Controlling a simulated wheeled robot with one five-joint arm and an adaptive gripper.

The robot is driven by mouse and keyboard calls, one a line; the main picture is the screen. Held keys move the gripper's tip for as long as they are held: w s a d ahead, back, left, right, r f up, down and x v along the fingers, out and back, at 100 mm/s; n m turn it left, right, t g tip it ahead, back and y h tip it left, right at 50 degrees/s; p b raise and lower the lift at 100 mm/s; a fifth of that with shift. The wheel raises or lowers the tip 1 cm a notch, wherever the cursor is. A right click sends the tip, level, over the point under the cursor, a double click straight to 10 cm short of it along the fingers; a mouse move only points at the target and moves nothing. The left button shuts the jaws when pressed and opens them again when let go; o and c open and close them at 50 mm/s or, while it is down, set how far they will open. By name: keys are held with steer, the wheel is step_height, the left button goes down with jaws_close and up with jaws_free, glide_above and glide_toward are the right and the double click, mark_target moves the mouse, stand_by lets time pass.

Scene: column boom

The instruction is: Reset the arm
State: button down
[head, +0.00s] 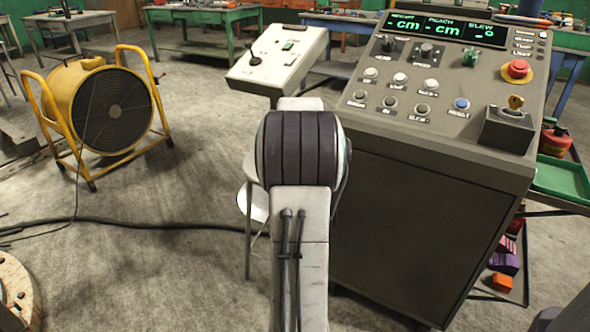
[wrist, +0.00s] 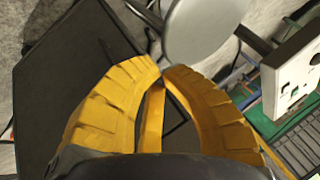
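My arm rises in the middle of the head view, and its gripper is hidden there behind my arm. In the wrist view my gripper (wrist: 160,68) has two yellow ribbed fingers, with their tips together and nothing visible held between them. A grey control console (head: 440,150) stands right of my arm.
A smaller lever panel (head: 278,57) stands behind my arm. A yellow-framed drum fan (head: 105,110) is at left, with a black cable (head: 130,223) across the floor. A round grey seat (wrist: 202,28) lies beyond my fingertips. Workbenches line the back; the left floor is mostly clear.

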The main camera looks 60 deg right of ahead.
steer(key=w+a+r+n+y+p, duration=0.15)
steer(key=a+r+n+p, duration=0.5)
steer(key=a, duration=0.75)
steer(key=a+r+n+y+p, duration=0.25)
steer(key=a+r+p, duration=0.45)
steer(key=a+r, duration=0.6)
steer(key=s+a+r+n+y+p, duration=0.1)
steer(key=s+a+r+n+p, duration=0.2)
steer(key=s+a+n+p, duration=0.2)
steer(key=s+a+r+n+y+p, duration=0.1)
steer(key=s+a+r+n+p, duration=0.2)
steer(key=s+a, duration=0.6)
steer(key=a+n+p, duration=0.2)
steer(key=a+p, duration=0.1)
steer(key=a, duration=0.1)
steer(key=shift+n+g, duration=0.3)
steer(key=shift+r, duration=0.1)
